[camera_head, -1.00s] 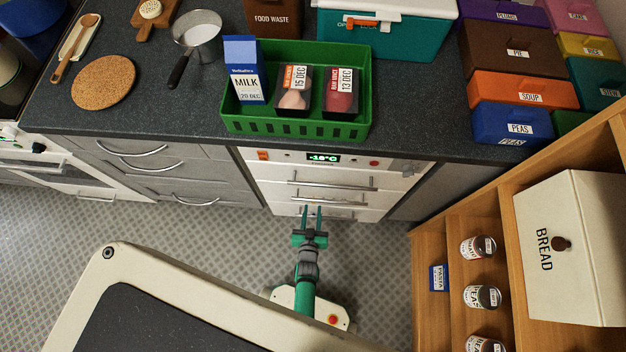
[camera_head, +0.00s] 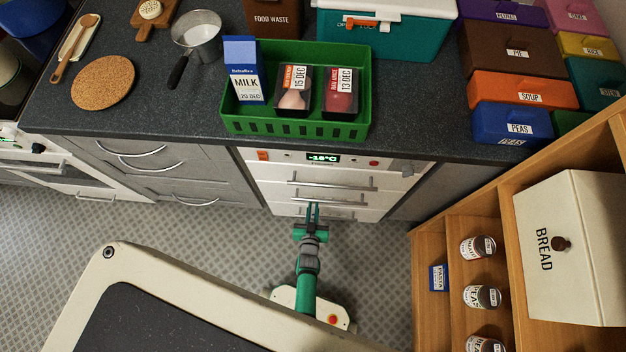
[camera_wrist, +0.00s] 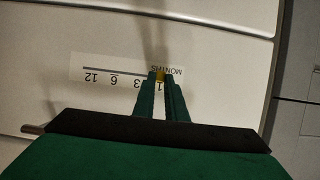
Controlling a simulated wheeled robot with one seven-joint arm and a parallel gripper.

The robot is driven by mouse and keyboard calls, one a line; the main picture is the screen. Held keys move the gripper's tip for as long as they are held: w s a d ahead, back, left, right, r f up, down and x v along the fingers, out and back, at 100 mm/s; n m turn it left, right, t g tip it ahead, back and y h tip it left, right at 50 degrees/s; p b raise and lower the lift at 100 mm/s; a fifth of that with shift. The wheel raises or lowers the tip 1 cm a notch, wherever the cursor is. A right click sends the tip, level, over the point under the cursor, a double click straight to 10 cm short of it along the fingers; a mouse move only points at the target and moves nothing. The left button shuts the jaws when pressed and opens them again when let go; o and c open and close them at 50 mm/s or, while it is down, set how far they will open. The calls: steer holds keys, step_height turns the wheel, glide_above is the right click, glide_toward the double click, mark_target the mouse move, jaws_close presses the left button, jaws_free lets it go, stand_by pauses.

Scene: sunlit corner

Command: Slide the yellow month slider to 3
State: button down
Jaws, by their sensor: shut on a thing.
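The yellow month slider (camera_wrist: 160,73) shows as a small yellow piece in the wrist view, between my fingertips. It sits on a dark track line (camera_wrist: 115,69) on a pale label, by the 1 mark; the marks 3, 6 and 12 run off to the left, and the lettering is upside down. My gripper (camera_wrist: 160,80) is shut on the slider, and its fingers hide part of it. In the head view my gripper (camera_head: 313,208) is at the low front of the white freezer (camera_head: 275,188); the slider cannot be made out there.
Metal bar handles (camera_head: 332,184) cross the freezer's drawer fronts above my gripper. A green crate (camera_head: 295,128) with a milk carton and two packs stands on the dark counter above. A wooden shelf (camera_head: 428,270) with cans stands at the right. The patterned floor at left is open.

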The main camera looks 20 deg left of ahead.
steer(key=shift+w+d, duration=0.3)
steer(key=shift+d, duration=0.65)
steer(key=shift+w+d, duration=0.25)
steer(key=shift+d, duration=0.65)
steer(key=c, duration=1.8)
jaws_free()
steer(key=shift+o, duration=0.2)
steer(key=shift+s, duration=0.1)
steer(key=v, duration=1)
steer(key=shift+s+r, duration=0.2)
steer(key=shift+s, duration=0.15)
steer(key=shift+d, duration=0.1)
